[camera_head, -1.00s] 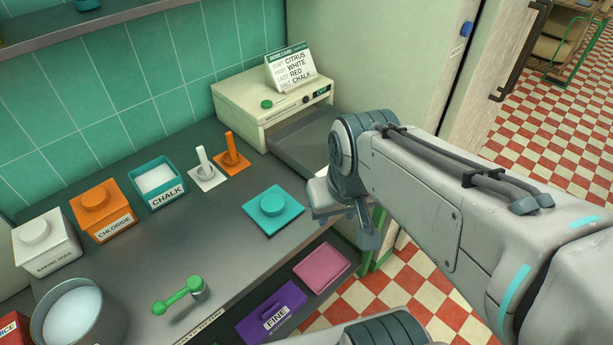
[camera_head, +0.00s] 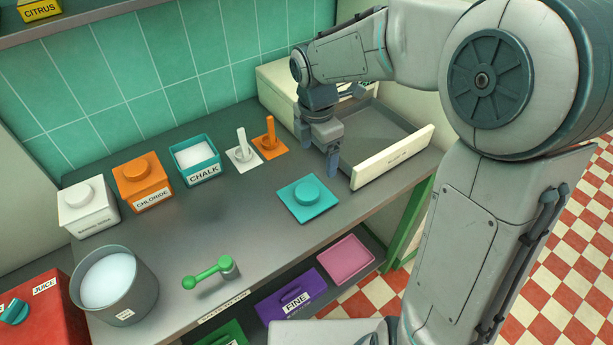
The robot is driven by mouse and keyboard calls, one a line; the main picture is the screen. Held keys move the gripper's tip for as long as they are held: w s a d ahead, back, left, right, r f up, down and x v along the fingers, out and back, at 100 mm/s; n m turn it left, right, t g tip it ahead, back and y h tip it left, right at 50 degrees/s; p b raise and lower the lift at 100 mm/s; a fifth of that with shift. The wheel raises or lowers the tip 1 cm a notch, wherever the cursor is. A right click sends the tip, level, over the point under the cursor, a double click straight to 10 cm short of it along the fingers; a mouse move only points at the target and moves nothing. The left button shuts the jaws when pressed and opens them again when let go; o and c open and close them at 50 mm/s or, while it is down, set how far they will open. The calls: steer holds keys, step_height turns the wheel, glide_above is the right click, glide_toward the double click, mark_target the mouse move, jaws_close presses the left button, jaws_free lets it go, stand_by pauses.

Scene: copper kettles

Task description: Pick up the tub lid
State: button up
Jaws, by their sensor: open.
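The teal tub lid (camera_head: 322,211), a flat square with a round knob, lies flat on the grey counter near its front edge. The teal tub labelled CHALK (camera_head: 203,174) stands open to its left, with white contents showing. My gripper (camera_head: 319,158) points down, open and empty, behind the lid and slightly to its right in the picture. Its fingers are apart and appear clear of the knob; their exact height above the counter is hard to tell.
An open drawer (camera_head: 396,158) of the cream machine is close to my gripper's right. A green-handled item (camera_head: 209,272) lies front left.

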mark_target(307, 190)
steer(key=f+n, duration=0.1)
steer(key=f, duration=0.4)
steer(key=w+a+f+n, duration=0.1)
steer(key=f, duration=0.4)
steer(key=w+a+f+n, duration=0.1)
steer(key=f, duration=0.3)
steer(key=shift+w+f+y, duration=0.1)
steer(key=shift+f+y, duration=0.2)
steer(key=shift+f, duration=0.1)
steer(key=c, duration=1.1)
